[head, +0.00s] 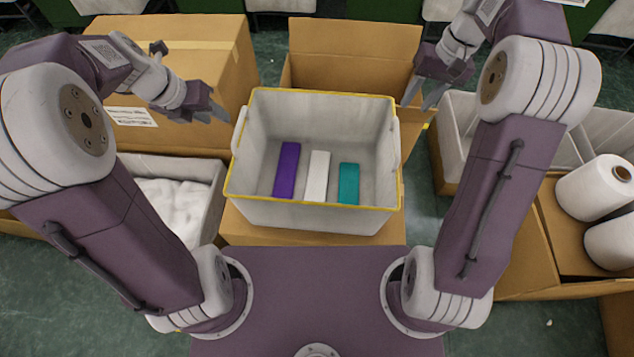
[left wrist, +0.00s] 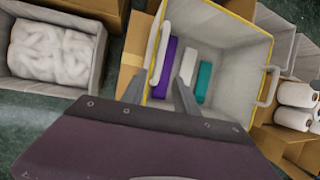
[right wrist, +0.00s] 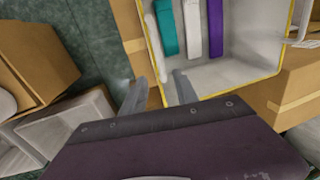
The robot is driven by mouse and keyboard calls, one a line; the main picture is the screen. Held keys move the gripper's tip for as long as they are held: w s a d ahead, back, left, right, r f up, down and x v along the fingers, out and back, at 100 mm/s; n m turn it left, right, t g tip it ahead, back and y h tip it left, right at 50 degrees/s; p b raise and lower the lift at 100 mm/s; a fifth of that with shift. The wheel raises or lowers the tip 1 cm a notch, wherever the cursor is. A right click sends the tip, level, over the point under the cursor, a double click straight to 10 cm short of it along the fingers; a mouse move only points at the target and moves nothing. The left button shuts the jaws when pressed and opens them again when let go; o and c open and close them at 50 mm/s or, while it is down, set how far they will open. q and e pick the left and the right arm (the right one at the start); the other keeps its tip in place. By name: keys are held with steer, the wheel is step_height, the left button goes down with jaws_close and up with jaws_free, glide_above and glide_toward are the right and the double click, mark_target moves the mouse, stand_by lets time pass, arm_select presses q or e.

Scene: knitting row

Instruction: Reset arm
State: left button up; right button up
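My left gripper (head: 207,108) hangs in the air left of the white bin with the yellow rim (head: 313,214). In the left wrist view its two fingers (left wrist: 158,92) stand apart with nothing between them. My right gripper (head: 422,95) hangs in the air by the bin's right rim. In the right wrist view its fingers (right wrist: 160,92) are also apart and empty. Inside the bin lie a purple block (head: 287,170), a white block (head: 317,176) and a teal block (head: 349,183), side by side and apart from both grippers.
The bin stands on a cardboard box (head: 270,235). A large closed carton (head: 190,70) is behind my left arm. A grey tub (head: 213,200) of white fluffy material is at left. White yarn cones (head: 590,188) sit in a carton at right. Green floor (head: 270,50) shows between.

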arm_select(q)
steer(key=shift+d, duration=0.1)
arm_select(e)
steer(key=shift+a, duration=0.1)
